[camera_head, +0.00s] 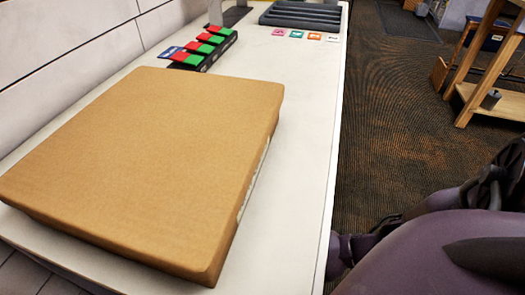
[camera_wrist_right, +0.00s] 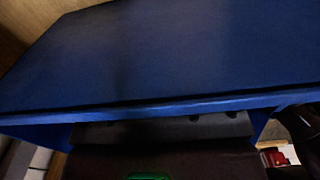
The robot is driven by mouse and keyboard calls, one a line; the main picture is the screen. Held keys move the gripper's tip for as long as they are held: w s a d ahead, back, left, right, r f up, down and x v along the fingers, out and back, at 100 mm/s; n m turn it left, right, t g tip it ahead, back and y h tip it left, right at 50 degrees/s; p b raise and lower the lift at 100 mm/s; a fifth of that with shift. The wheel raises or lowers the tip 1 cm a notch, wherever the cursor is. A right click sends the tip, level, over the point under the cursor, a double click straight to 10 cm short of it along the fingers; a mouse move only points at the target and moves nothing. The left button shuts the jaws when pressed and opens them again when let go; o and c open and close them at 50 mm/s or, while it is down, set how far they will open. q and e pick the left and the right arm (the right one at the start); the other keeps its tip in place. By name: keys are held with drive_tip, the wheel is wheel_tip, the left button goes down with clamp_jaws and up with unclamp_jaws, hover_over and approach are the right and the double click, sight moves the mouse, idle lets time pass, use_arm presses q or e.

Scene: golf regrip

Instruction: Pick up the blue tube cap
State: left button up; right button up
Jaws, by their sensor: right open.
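I cannot make out a blue tube cap in either view. In the right wrist view a large flat blue surface (camera_wrist_right: 170,55) fills most of the picture, very close to the camera; I cannot tell what it belongs to. My right gripper (camera_wrist_right: 160,140) shows only as a dark body with a green mark at the bottom of that view, below the blue edge. It is open, and I see nothing held in it. In the head view my purple right arm is at the lower right, beside the table. My left gripper is in neither view.
A large cardboard box (camera_head: 150,150) covers the near part of the white table (camera_head: 290,160). Red-and-green blocks (camera_head: 203,48) stand behind it. Small coloured cards (camera_head: 297,35) and a dark tray (camera_head: 302,16) lie at the far end. A wooden stand (camera_head: 485,65) is across the carpet.

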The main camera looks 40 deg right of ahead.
drive_tip(key=shift+s+f, duration=0.15)
drive_tip(key=shift+f, duration=0.4)
drive_tip(key=shift+s+f, duration=0.15)
drive_tip(key=shift+f, duration=0.4)
drive_tip(key=shift+f+b, duration=0.3)
drive_tip(key=shift+b, duration=0.1)
drive_tip(key=shift+w, duration=0.2)
drive_tip(key=shift+w+r, duration=0.1)
drive_tip(key=shift+r, duration=0.05)
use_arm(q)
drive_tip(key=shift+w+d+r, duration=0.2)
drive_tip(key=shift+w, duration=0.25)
use_arm(e)
drive_tip(key=c, duration=0.8)
